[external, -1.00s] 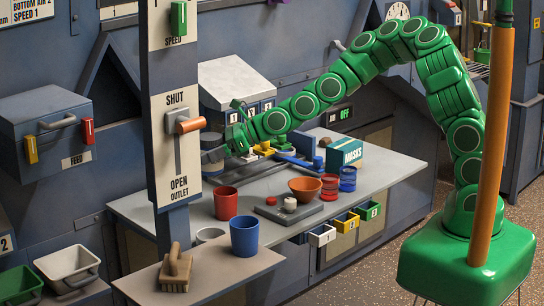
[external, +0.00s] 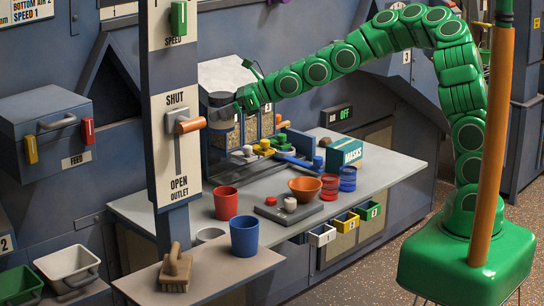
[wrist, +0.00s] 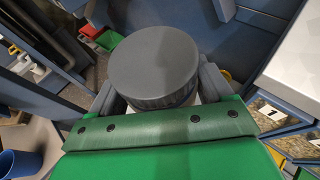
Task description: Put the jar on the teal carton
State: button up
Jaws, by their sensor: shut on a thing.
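My gripper (external: 230,107) is shut on the jar (external: 220,100) and holds it raised, well above the table. In the wrist view the jar's dark grey round lid (wrist: 153,66) fills the space between the two grey jaws (wrist: 155,98); its body is mostly hidden beneath. The carton is not visible in the wrist view.
A windowed dispenser (external: 262,122) stands beside and behind the raised jar. A post with an orange-handled lever (external: 190,124) is close on the left.

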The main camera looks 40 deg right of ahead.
jog(key=shift+w+d+m+h, duration=0.55)
jog(key=shift+w+d, duration=0.4)
jog(key=shift+d, duration=3.2)
jog(key=m+t+h, duration=0.3)
jog(key=m, duration=0.1)
send_over(345, 144)
notch_tip(345, 144, down, 5)
jog(key=shift+n+h, duration=0.25)
jog(key=shift+h, duration=0.1)
jog(key=shift+w+d+f, duration=0.1)
jog(key=shift+w+f, duration=0.05)
jog(key=shift+f, duration=4.25)
jog(key=shift+f, duration=0.1)
jog(key=o, duration=1.2)
